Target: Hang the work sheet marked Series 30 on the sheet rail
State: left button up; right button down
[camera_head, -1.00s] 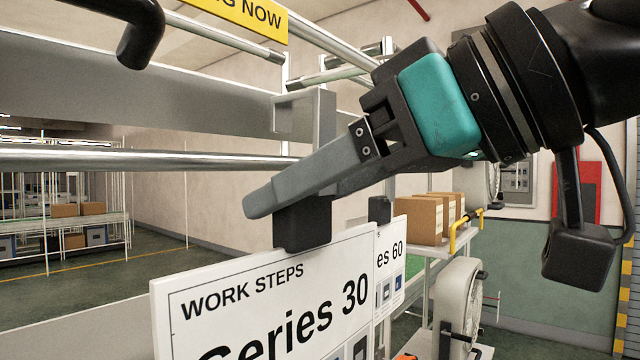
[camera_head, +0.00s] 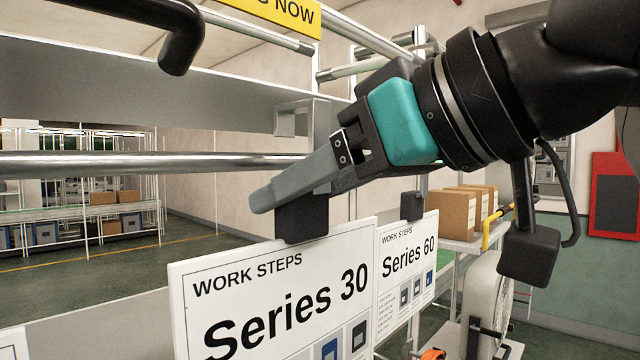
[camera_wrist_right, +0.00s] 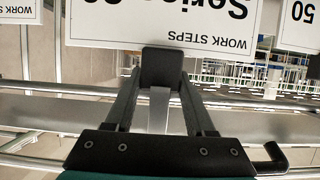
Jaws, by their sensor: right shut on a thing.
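The white Series 30 work sheet (camera_head: 285,290) is upright at the lower middle of the head view, its lower part cut off. It shows upside down in the wrist view (camera_wrist_right: 150,25). My right gripper (camera_head: 300,205) is shut on the black block (camera_head: 301,218) at the sheet's top edge; the fingers flank this block in the wrist view (camera_wrist_right: 162,68). A shiny horizontal bar (camera_head: 150,164) runs behind and left of the gripper. I cannot tell which bar is the sheet rail. My left gripper is not in view.
The Series 60 sheet (camera_head: 408,265) is just right of Series 30. A sheet ending in 50 (camera_wrist_right: 299,22) shows in the wrist view. A yellow sign (camera_head: 285,14), a black bent pipe end (camera_head: 175,50) and a grey bracket (camera_head: 300,119) are above. Boxes (camera_head: 460,212) stand behind right.

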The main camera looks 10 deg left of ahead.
jog(key=shift+w+a+r+p, duration=0.1)
jog(key=shift+w+a+p, duration=0.25)
jog(key=shift+w+a, duration=0.3)
jog(key=shift+w+a+p, duration=0.35)
jog(key=shift+w+a, duration=0.1)
jog(key=shift+a, duration=0.4)
jog(key=shift+w+a, duration=0.1)
jog(key=shift+a, duration=0.05)
jog(key=shift+c, duration=0.8)
grip_release()
